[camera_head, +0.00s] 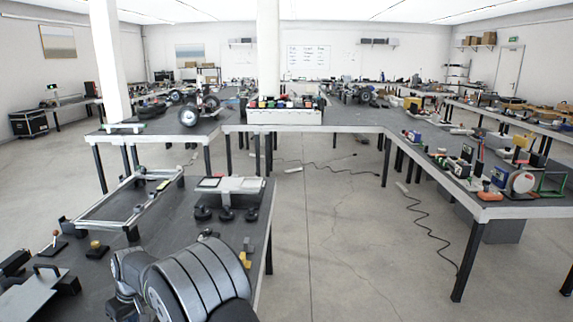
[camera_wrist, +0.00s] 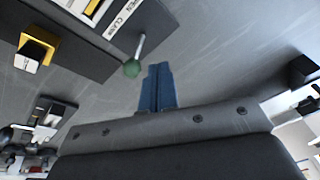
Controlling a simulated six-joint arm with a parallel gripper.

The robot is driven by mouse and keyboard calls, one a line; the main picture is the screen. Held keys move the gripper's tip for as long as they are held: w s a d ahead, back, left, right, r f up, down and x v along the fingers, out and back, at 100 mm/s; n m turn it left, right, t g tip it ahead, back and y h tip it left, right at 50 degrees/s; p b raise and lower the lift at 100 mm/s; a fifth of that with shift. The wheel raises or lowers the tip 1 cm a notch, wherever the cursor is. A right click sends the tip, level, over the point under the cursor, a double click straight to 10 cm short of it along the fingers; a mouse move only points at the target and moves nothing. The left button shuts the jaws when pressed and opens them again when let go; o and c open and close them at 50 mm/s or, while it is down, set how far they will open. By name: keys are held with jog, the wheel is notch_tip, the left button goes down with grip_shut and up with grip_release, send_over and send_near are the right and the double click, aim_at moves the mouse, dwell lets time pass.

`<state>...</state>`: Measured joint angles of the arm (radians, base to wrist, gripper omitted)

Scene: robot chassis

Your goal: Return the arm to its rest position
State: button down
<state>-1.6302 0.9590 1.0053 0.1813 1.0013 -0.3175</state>
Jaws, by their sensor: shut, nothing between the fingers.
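My gripper (camera_wrist: 158,86) shows in the wrist view as two blue fingers pressed together, with nothing between them. They point over a dark grey table surface (camera_wrist: 215,60). A green ball-topped lever (camera_wrist: 133,68) stands just beyond the fingertips, slightly left; I cannot tell whether they touch. In the head view my arm, with its thick ribbed grey link, is folded low over the near table (camera_head: 170,222). My gripper cannot be made out there.
A lettered plate (camera_wrist: 115,20) and a yellow-and-black block (camera_wrist: 36,48) lie beyond and left of the fingers. In the head view, a metal frame (camera_head: 95,222) and black round parts (camera_head: 226,214) sit on the near table. Open floor (camera_head: 335,230) lies to its right.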

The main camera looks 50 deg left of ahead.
jog(key=shift+s+d+f+n+t+y, duration=0.2)
jog(key=shift+s+d+f+t+y, duration=0.75)
jog(key=shift+s+d+t+y, duration=0.25)
jog(key=shift+s+d+f+n+t+y, duration=0.2)
jog(key=shift+s+d+f+t+y, duration=0.7)
jog(key=shift+t+y, duration=0.35)
jog(key=shift+s+f, duration=0.1)
jog(key=shift+f, duration=0.05)
jog(key=shift+s+d, duration=0.15)
jog(key=shift+s, duration=0.1)
jog(key=shift+w, duration=0.1)
jog(key=shift+w+a, duration=0.25)
jog(key=shift+w+a+r+g+h, duration=0.7)
jog(key=shift+r+g+h, duration=0.15)
jog(key=shift+h, duration=0.1)
